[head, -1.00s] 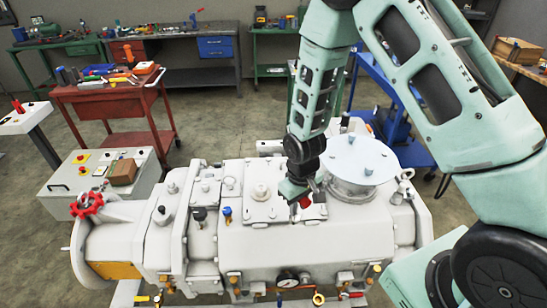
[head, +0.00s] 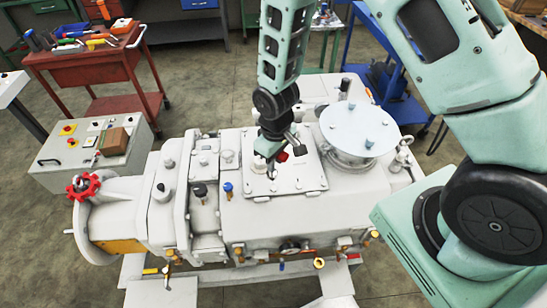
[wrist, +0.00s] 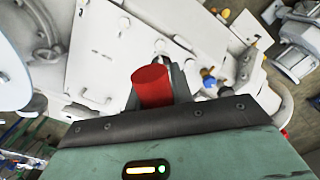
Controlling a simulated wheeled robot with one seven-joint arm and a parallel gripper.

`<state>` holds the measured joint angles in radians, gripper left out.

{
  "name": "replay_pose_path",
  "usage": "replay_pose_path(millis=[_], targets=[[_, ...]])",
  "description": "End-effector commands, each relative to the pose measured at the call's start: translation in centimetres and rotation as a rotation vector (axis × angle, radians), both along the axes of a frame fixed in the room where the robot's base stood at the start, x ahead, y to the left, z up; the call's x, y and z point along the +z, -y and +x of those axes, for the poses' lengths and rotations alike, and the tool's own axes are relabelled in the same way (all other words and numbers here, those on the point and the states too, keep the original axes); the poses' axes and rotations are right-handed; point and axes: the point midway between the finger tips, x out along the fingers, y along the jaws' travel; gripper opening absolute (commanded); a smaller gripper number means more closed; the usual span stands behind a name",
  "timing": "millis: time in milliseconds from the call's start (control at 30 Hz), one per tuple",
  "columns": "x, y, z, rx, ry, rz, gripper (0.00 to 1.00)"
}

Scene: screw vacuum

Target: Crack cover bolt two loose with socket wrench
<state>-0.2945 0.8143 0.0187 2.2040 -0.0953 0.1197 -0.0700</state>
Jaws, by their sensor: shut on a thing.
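The socket wrench shows as a red handle (head: 283,157) at my gripper (head: 272,172) in the head view. In the wrist view the red cylindrical handle (wrist: 152,87) sits between the fingers, and my gripper (wrist: 165,82) is shut on it. The wrench's socket end is hidden. The rectangular cover plate (head: 307,181) lies on top of the pale pump housing, with bolts near its edges. My gripper is over its left-middle part. The plate (wrist: 108,62) also shows in the wrist view with several bolts. I cannot tell which is bolt two, or whether the socket touches one.
A round flanged lid (head: 358,128) with upright bolts stands right of the cover plate. A red handwheel (head: 84,186) is at the left end. Blue and dark fittings (head: 228,188) stand left of the plate. A red tool cart (head: 90,57) stands behind left.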

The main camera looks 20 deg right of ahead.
Motion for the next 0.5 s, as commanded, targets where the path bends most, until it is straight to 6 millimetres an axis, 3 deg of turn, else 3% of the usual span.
replay_pose_path(millis=[100, 500], targets=[[0.0, 0.4, -0.7, -0.001, 0.001, 0.000, 0.00], [-3.4, 0.3, -0.6, 0.000, 0.002, 0.001, 0.00]])
